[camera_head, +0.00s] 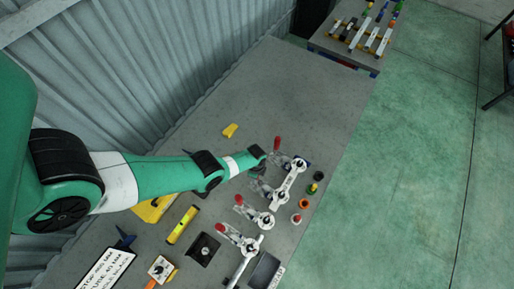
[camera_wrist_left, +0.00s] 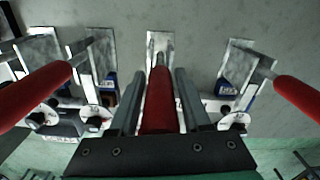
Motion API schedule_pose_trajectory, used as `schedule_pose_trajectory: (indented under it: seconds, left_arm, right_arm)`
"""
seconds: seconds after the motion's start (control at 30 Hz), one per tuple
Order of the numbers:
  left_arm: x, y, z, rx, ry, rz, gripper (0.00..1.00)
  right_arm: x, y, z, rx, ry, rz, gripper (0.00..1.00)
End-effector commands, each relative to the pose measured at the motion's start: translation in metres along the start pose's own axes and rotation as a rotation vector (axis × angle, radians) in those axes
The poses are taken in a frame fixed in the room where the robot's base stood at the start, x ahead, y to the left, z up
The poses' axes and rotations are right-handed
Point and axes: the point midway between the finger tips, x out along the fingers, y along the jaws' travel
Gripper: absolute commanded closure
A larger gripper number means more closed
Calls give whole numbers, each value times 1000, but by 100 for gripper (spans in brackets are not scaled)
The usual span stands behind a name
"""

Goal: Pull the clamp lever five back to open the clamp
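Several toggle clamps with red-handled levers stand in a row on the grey table. In the head view, red handles show on a far clamp lever (camera_head: 277,143) and two nearer ones (camera_head: 239,199) (camera_head: 221,228). My left gripper (camera_head: 258,163) is at the clamp between them and hides its handle. In the left wrist view, one red lever handle (camera_wrist_left: 159,105) lies between the two fingers of my left gripper (camera_wrist_left: 159,78). Narrow gaps show on both sides, so the fingers look open around it. I cannot read which clamp is number five. My right gripper is not in view.
Neighbouring red handles stand close at left (camera_wrist_left: 35,92) and right (camera_wrist_left: 298,97) in the wrist view. A yellow level (camera_head: 182,225), a black square block (camera_head: 204,249) and small coloured knobs lie nearby. The table is clear beyond the far clamp.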

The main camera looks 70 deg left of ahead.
Motion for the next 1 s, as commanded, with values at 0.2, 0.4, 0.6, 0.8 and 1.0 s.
schedule_pose_trajectory:
  seconds: [0.2, 0.4, 0.6, 0.8, 1.0]
  left_arm:
    - [0, 0, 0, 1, 0, 0, 94]
    - [0, 0, 0, 1, 0, 0, 100]
    - [0, 0, 0, 1, 0, 0, 100]
    - [0, 0, 0, 2, 0, 0, 100]
    - [0, 0, 0, 2, 0, 0, 100]
  right_arm:
    - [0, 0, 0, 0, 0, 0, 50]
    - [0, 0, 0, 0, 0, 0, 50]
    - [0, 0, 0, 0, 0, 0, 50]
    - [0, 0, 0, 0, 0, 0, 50]
    - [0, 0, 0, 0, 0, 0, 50]
